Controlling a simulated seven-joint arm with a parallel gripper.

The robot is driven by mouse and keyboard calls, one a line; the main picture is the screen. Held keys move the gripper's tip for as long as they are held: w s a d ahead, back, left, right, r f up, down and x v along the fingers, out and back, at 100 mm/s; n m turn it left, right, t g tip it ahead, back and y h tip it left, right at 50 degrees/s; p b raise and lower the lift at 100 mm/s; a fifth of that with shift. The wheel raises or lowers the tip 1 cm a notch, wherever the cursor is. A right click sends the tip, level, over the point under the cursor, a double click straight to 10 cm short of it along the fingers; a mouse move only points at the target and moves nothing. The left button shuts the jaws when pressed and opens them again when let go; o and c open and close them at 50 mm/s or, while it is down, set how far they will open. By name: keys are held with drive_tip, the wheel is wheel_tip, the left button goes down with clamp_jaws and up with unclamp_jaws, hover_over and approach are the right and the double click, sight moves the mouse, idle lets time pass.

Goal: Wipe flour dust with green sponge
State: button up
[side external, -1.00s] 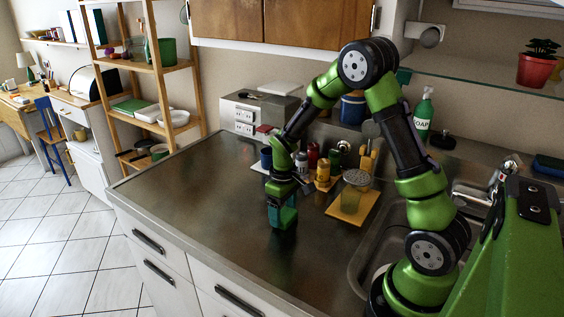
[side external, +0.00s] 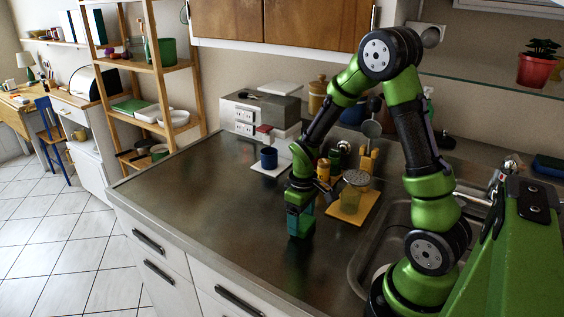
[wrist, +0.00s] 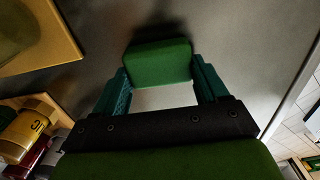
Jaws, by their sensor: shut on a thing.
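My gripper (side external: 301,225) points down at the bare metal counter, left of the yellow board. In the wrist view its two teal fingers are closed on the sides of a green sponge (wrist: 158,62). The sponge is low over the counter; I cannot tell for sure whether it touches. In the side view the fingers mostly hide the sponge. A pale patch (wrist: 165,97) shows between the fingers behind the sponge; I cannot tell whether it is flour dust. No flour is clearly visible on the rest of the counter.
A yellow board (side external: 352,207) with a glass shaker (side external: 354,190) stands close right of my gripper. Several jars are behind it. The sink is to the right. The counter's left side (side external: 180,190) is clear.

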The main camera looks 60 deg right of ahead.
drive_tip(key=shift+w+r, duration=0.1)
drive_tip(key=shift+w, duration=4.9)
wheel_tip(320, 180, up, 8)
drive_tip(key=shift+s, duration=0.15)
drive_tip(key=shift+r, duration=0.1)
